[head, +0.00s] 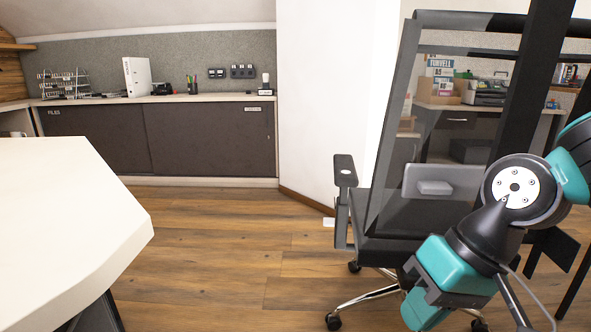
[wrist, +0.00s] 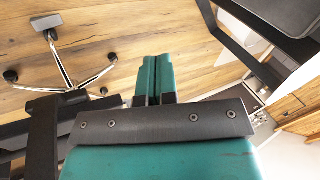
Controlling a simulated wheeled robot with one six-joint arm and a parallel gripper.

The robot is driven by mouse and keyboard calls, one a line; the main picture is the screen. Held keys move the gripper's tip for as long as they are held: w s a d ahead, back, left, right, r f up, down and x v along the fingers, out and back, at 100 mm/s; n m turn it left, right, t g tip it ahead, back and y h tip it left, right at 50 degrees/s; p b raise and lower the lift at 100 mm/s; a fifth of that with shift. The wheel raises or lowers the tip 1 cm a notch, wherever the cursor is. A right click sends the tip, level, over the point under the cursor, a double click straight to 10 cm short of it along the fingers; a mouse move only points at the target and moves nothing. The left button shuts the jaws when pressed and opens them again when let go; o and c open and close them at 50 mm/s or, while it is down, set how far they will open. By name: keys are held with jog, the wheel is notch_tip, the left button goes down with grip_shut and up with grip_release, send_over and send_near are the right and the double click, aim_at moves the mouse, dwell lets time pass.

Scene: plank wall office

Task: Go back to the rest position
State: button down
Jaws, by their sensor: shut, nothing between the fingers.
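My gripper (wrist: 155,72) shows in the wrist view with its two teal fingers pressed together and nothing between them. In the head view my gripper (head: 420,310) is at the lower right, pointing down, in front of the office chair. My arm is folded at the right edge of the head view. In the wrist view the fingers point out over the wooden floor (wrist: 180,35).
A black office chair (head: 395,250) stands close behind my arm; its wheeled base (wrist: 62,62) shows in the wrist view. A white table (head: 70,200) is at left. Low dark cabinets (head: 200,138) line the back wall. Bare floor (head: 220,240) lies between table and chair.

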jog(key=s+r+n+h, duration=0.1)
jog(key=s+r+n, duration=0.3)
jog(key=s, duration=0.4)
notch_tip(320, 180, up, 38)
jog(key=p, duration=3.8)
jog(key=shift+w+f+p, duration=0.25)
jog(key=shift+w+p, duration=0.05)
jog(key=shift+p, duration=0.05)
jog(key=shift+a, duration=0.1)
